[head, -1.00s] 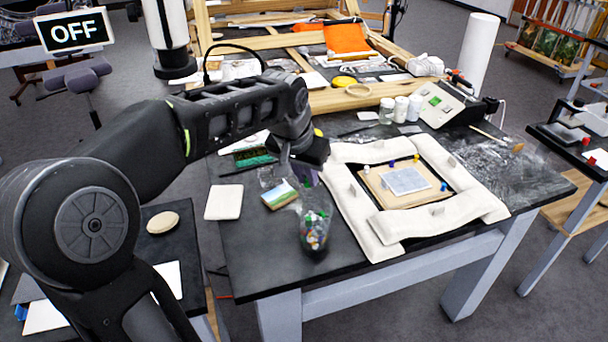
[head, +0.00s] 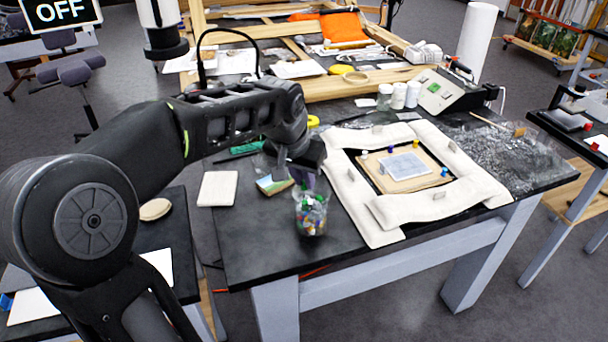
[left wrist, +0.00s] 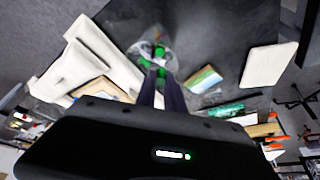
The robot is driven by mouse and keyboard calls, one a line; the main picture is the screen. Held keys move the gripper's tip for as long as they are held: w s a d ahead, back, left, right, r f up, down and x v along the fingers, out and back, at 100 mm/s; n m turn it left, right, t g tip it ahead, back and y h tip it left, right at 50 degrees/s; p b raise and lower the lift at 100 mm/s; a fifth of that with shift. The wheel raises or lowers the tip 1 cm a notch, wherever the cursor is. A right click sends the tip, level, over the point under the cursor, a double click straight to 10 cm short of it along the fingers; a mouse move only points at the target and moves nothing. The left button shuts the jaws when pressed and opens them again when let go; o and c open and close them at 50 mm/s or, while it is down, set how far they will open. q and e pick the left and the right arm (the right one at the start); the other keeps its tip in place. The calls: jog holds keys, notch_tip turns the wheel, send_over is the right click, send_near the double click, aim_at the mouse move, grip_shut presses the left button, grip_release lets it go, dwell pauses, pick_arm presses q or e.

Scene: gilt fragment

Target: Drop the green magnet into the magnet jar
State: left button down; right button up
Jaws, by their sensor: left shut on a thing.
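The magnet jar (head: 311,214) is a clear jar with several coloured magnets inside, standing on the dark table near its front left edge. My left gripper (head: 304,182) points down right at the jar's mouth. In the left wrist view, the gripper's two purplish fingers (left wrist: 160,78) reach to the jar (left wrist: 147,47). The fingers are shut on a small green magnet (left wrist: 161,72), mostly hidden between the tips. More green magnets show inside the jar. I cannot tell how far the tips are inside the rim. My right gripper is not in view.
A padded white frame (head: 383,222) surrounds a board with a grey panel and small pegs, right of the jar. A small painted fragment (head: 273,185) lies close left of the jar, and a white tile (head: 218,188) farther left. The table front is clear.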

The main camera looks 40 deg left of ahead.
pick_arm(q)
jog(key=shift+f, duration=0.1)
jog(key=c, duration=1.4)
grip_release()
jog(key=shift+o, duration=0.2)
jog(key=v, duration=0.7)
jog(key=shift+r, duration=0.4)
jog(key=shift+s, duration=0.15)
